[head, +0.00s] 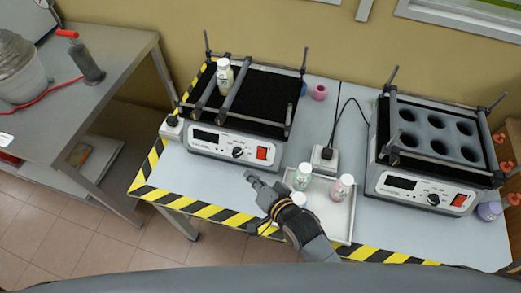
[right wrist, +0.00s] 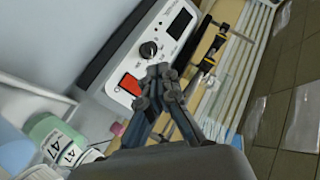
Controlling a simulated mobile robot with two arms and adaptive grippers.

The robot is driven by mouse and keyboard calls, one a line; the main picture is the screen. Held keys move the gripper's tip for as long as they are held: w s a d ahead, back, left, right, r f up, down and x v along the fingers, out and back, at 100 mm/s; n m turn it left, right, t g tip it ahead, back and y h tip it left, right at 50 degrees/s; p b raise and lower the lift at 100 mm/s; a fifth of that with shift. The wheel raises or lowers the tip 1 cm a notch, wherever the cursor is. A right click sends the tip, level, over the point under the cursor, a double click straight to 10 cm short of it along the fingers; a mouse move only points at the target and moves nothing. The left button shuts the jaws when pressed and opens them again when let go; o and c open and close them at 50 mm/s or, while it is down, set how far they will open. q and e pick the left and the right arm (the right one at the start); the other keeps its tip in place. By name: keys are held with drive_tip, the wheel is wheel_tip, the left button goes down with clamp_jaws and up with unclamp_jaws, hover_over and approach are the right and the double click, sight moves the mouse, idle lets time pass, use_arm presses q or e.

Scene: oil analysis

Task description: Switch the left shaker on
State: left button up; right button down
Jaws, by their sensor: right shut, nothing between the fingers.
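The left shaker (head: 215,153) stands on the table with a black top, grey bars, a display, a black knob (head: 238,152) and a red rocker switch (head: 262,153) at the right of its front panel. The switch also shows in the right wrist view (right wrist: 132,84), near my fingertips. My right gripper (head: 250,178) is shut and empty, in front of the panel and below the switch. In the head view a gap shows between them. The switch's on or off position cannot be told. My left gripper is not in view.
A bottle (head: 224,77) stands between the left shaker's bars. A tray (head: 339,222) with small bottles, one green (head: 303,175) and one pink (head: 343,187), lies right of my right gripper. A power socket (head: 324,160) sits behind it. The right shaker (head: 383,184) stands at right.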

sight(260, 159)
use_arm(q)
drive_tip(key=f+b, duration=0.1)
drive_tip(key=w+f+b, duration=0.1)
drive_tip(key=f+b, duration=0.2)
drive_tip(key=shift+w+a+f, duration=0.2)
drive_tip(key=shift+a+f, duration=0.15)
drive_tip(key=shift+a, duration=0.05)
use_arm(e)
drive_tip(key=w+f, duration=0.1)
drive_tip(key=w, duration=0.1)
drive_tip(key=w+d+f, duration=0.1)
drive_tip(key=w, duration=0.2)
drive_tip(key=w+d+f, duration=0.1)
drive_tip(key=w, duration=0.1)
drive_tip(key=shift+w+d, duration=0.25)
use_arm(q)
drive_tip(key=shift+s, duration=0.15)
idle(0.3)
use_arm(e)
drive_tip(key=shift+w+d+f, duration=0.1)
drive_tip(key=shift+w+f, duration=0.1)
drive_tip(key=shift+w, duration=0.2)
